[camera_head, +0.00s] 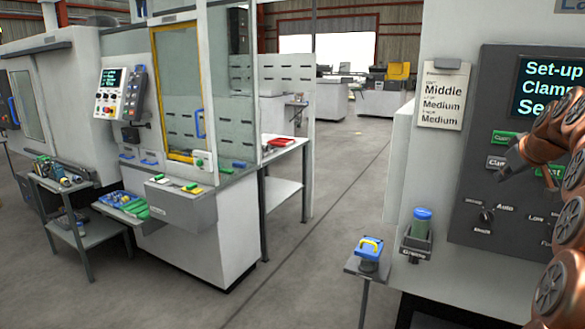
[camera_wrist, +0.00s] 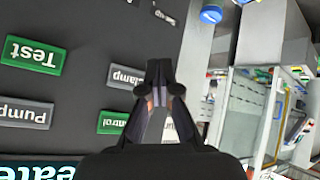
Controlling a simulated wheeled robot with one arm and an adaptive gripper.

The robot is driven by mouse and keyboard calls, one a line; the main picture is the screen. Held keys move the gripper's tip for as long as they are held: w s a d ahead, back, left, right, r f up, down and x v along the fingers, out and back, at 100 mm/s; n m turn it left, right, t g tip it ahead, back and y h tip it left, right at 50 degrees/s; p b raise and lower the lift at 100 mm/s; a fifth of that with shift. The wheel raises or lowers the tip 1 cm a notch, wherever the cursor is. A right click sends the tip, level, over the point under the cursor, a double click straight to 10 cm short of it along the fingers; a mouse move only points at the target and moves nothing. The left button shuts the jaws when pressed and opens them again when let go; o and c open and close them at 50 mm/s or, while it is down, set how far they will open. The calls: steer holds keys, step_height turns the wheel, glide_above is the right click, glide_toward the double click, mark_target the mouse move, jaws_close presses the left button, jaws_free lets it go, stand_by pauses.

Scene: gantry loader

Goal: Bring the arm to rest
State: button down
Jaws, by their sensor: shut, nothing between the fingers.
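My gripper (camera_head: 508,160) is at the right in the head view, in front of the dark control panel (camera_head: 475,140). In the wrist view my gripper (camera_wrist: 163,85) has its fingertips together with nothing between them. My copper-coloured arm reaches in from the right edge and covers part of the panel. In the wrist view the panel (camera_wrist: 75,85) appears upside down, with green Test and Control buttons and grey Pump and Clamp buttons. I cannot tell from these views whether the fingertips touch the panel.
A green jar with a blue lid (camera_head: 422,222) sits in a holder below the panel. A small stand (camera_head: 366,268) holds a blue item with a yellow handle. A machine with a yellow-framed door (camera_head: 180,90) and a low cart (camera_head: 78,235) stand left. The grey floor between is clear.

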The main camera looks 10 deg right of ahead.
steer(key=s+a+f+g+y, duration=0.1)
steer(key=s+a+f, duration=0.25)
steer(key=a, duration=0.65)
steer(key=s+a+f+g+y, duration=0.2)
steer(key=a+f, duration=0.3)
steer(key=a, duration=0.4)
steer(key=s+a+f+g+y, duration=0.15)
steer(key=a+f, duration=0.25)
steer(key=a, duration=0.6)
steer(key=s+a+f+g, duration=0.2)
steer(key=s+a+f, duration=0.2)
steer(key=s, duration=0.6)
steer(key=s+a+f+g+h, duration=0.1)
steer(key=s+a+f, duration=0.4)
steer(key=s, duration=0.5)
steer(key=s+a+f+g, duration=0.3)
steer(key=s+a+f, duration=0.1)
steer(key=s, duration=0.6)
steer(key=shift+a+f, duration=0.15)
steer(key=shift+f, duration=0.45)
steer(key=shift+h, duration=0.25)
